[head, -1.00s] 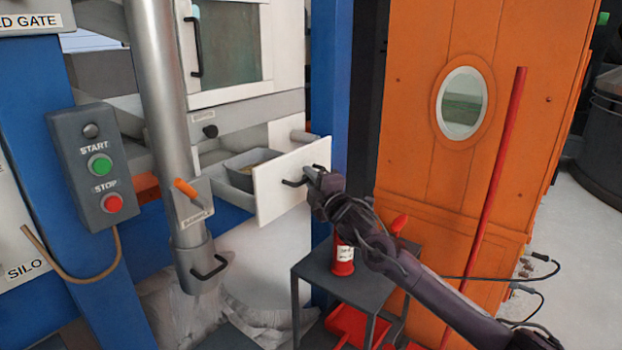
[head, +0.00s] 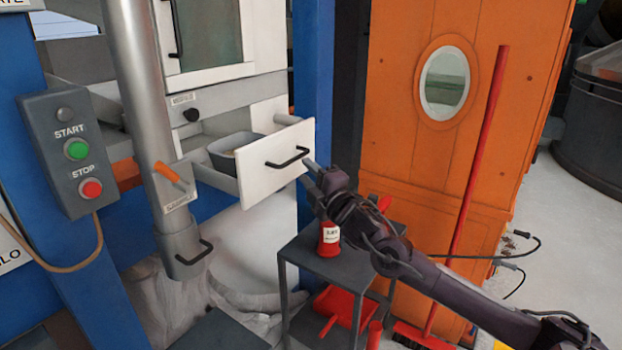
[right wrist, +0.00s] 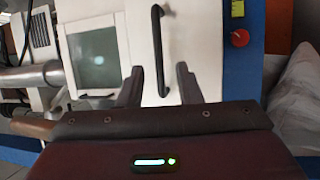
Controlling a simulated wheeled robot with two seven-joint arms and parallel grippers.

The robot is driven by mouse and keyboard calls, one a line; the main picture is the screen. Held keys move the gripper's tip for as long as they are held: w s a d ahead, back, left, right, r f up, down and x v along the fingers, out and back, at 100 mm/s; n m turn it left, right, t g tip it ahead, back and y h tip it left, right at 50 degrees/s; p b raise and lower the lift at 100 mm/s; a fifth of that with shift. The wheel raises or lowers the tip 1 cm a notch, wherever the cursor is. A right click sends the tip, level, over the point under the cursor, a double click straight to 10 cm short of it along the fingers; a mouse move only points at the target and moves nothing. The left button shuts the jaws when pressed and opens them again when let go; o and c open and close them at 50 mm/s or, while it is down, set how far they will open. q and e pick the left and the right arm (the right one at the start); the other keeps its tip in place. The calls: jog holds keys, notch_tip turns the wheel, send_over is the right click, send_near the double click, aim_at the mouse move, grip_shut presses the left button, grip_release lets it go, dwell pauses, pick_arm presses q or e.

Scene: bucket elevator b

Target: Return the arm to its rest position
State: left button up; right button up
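My right gripper (head: 312,175) is just right of the white drawer front (head: 272,165) and its black handle (head: 288,157), apart from the handle. My left gripper is not in view.
A small dark table (head: 330,265) with a red can (head: 328,240) stands below my right arm. An orange cabinet (head: 420,160) with a red pole (head: 480,190) is behind the arm. A START/STOP box (head: 75,150) and a grey pipe (head: 137,80) are at left.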

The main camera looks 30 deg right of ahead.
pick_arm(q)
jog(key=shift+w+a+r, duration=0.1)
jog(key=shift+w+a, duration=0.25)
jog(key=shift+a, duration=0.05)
pick_arm(e)
jog(key=shift+s, duration=0.6)
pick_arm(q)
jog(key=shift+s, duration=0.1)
